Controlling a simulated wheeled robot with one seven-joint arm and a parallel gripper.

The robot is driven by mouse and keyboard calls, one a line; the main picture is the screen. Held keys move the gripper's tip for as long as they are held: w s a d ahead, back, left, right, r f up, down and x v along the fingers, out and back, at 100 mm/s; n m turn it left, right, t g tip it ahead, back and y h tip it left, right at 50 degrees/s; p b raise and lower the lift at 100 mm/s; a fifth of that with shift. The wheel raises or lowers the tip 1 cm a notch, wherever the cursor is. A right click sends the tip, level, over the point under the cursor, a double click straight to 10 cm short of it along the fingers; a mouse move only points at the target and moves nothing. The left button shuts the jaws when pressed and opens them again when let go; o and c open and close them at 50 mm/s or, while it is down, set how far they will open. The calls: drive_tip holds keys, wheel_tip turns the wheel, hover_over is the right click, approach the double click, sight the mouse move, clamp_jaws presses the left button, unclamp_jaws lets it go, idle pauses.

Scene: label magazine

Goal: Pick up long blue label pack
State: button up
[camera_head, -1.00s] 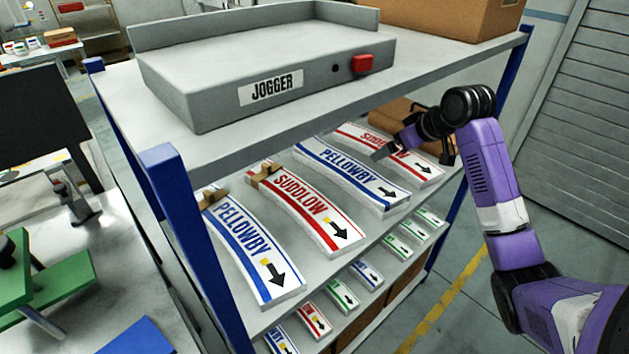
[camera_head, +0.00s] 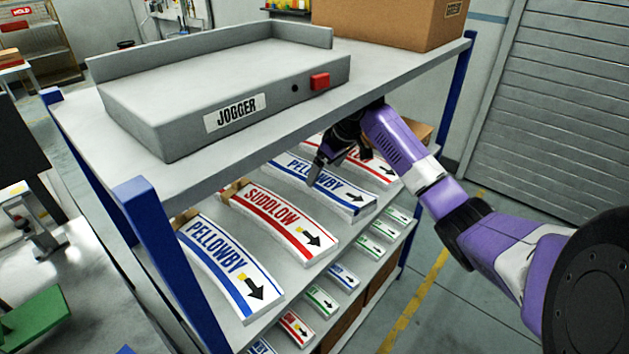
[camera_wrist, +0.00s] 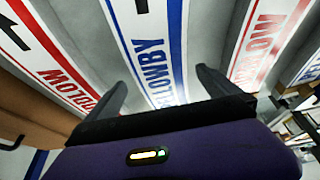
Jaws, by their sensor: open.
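Two long blue PELLOWBY label packs lie on the shelf under the jogger. One blue pack (camera_head: 230,268) is at the near left; the other blue pack (camera_head: 340,190) is farther right, between two red SUDDLOW packs. My gripper (camera_head: 322,168) is over the farther blue pack, under the top shelf. In the wrist view, my gripper's two fingers (camera_wrist: 162,92) are spread apart, with the blue pack (camera_wrist: 150,52) running between them and nothing held. I cannot tell the exact height of the fingers above the pack.
Red SUDDLOW packs lie on both sides, one (camera_head: 280,222) left and one (camera_head: 375,165) right. The top shelf (camera_head: 310,105) with the jogger (camera_head: 215,85) is close above my arm. A blue post (camera_head: 170,265) stands at the front left. Smaller packs fill the lower shelf.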

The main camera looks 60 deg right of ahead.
drive_tip(key=shift+w+d, duration=0.15)
drive_tip(key=shift+w, duration=0.3)
drive_tip(key=shift+w+p+x, duration=0.1)
drive_tip(key=shift+p+x, duration=0.1)
drive_tip(key=shift+x, duration=1.1)
drive_tip(key=shift+w+p+x, duration=0.15)
drive_tip(key=shift+x, duration=1.1)
drive_tip(key=c, duration=1.7)
drive_tip(key=shift+d+r, duration=0.1)
drive_tip(key=shift+r, duration=0.05)
drive_tip(key=shift+c, duration=0.9)
